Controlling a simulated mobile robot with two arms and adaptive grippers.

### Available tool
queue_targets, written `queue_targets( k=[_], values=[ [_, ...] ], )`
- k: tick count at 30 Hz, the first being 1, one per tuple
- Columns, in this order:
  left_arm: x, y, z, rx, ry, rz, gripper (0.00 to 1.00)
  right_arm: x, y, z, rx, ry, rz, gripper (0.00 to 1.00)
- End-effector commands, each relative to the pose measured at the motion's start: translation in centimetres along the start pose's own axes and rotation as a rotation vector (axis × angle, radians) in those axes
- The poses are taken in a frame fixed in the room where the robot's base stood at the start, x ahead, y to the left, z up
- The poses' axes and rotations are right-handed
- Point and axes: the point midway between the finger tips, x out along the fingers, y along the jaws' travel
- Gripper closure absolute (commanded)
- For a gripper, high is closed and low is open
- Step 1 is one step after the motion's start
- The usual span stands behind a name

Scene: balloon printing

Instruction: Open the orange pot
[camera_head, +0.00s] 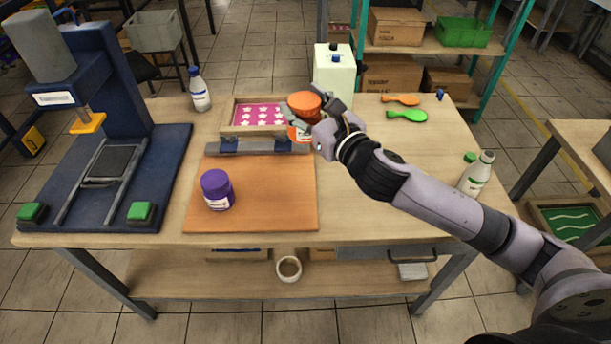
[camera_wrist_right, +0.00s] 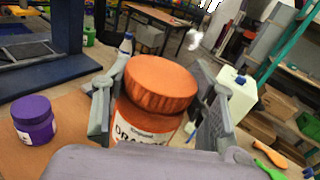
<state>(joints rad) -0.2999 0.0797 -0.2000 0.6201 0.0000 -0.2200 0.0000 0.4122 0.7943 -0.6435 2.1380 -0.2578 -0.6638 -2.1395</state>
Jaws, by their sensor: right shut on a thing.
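The orange pot, with its ribbed orange lid (camera_head: 305,103) on and a white label on its body (camera_head: 297,133), is upright at the back of the table, by the right end of the screen frame. My right gripper (camera_head: 310,119) is shut on the orange pot, one finger on each side. In the right wrist view the lid (camera_wrist_right: 160,84) and label (camera_wrist_right: 143,130) sit between the two fingers (camera_wrist_right: 158,108). I cannot tell whether the pot's base touches the table. My left gripper is not in view.
A purple pot (camera_head: 216,188) stands on the brown board (camera_head: 265,208). A pink star screen (camera_head: 258,114) lies behind it, and a blue press (camera_head: 100,150) stands left. A white canister (camera_head: 335,72), spoons (camera_head: 407,115) and bottles (camera_head: 477,174) surround the pot. The front right tabletop is clear.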

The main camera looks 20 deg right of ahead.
Motion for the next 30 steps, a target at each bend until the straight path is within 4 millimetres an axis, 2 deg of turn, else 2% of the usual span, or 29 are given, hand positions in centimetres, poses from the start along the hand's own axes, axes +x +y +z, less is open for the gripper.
queue_targets(
  k=[1, 3, 12, 20, 25, 30],
  values=[
    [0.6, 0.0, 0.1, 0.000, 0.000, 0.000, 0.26, -0.1, 0.2, -1.9, 0.006, 0.006, 0.000, 1.00],
    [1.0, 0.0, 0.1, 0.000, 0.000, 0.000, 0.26, -0.1, 0.4, -3.9, 0.006, 0.006, -0.001, 1.00],
    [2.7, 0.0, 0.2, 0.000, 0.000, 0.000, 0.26, -0.1, 1.0, -11.3, 0.006, 0.003, -0.002, 1.00],
    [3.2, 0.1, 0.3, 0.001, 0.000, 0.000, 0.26, 0.0, 1.2, -13.6, 0.002, -0.001, 0.000, 1.00],
    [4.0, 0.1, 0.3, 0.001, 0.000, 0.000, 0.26, 0.0, 1.5, -16.5, 0.005, 0.002, -0.001, 1.00],
    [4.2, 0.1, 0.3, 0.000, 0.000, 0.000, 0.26, 0.0, 1.5, -17.5, 0.000, -0.001, 0.000, 1.00]
  ],
)
